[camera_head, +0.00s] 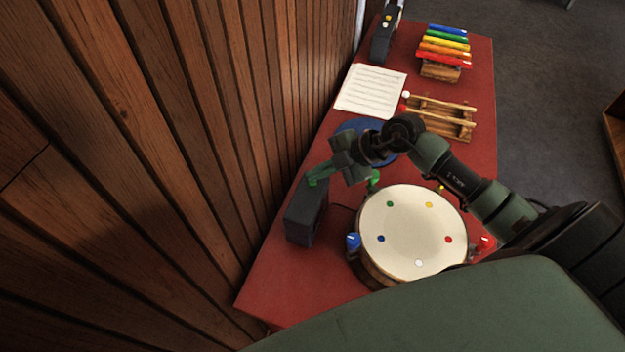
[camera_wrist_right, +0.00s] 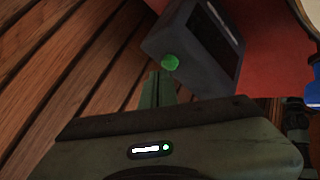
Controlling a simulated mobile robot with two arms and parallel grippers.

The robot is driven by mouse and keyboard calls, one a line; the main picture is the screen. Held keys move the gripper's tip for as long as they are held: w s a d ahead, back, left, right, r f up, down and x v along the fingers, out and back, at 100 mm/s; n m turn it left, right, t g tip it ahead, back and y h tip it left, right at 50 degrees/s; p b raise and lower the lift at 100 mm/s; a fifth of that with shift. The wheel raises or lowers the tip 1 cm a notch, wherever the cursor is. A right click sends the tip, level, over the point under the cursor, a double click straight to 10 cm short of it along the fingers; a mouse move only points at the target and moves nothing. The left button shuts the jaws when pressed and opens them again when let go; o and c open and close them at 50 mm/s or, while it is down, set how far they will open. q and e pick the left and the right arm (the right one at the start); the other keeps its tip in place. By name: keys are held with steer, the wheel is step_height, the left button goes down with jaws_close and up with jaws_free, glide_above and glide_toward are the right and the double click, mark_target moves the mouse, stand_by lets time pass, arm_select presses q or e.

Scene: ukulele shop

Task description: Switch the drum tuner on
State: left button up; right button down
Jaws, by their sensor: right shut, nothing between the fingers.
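The drum tuner, a dark grey box (camera_head: 306,213), stands at the left edge of the red table, beside the drum. My left gripper is not in view.
The drum (camera_head: 413,232), with coloured dots and coloured pegs, stands right of the box. A wooden plank wall (camera_head: 190,120) runs close on the left. Sheet paper (camera_head: 371,91), a wooden rack with mallets (camera_head: 440,117) and a rainbow xylophone (camera_head: 444,47) lie farther back.

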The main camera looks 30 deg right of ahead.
steer(key=shift+f, duration=0.1)
stand_by(0.3)
steer(key=shift+f, duration=0.35)
steer(key=shift+r+p, duration=0.4)
steer(key=shift+p, duration=0.45)
steer(key=shift+r, duration=0.15)
step_height(320, 180, up, 6)
steer(key=p, duration=0.6)
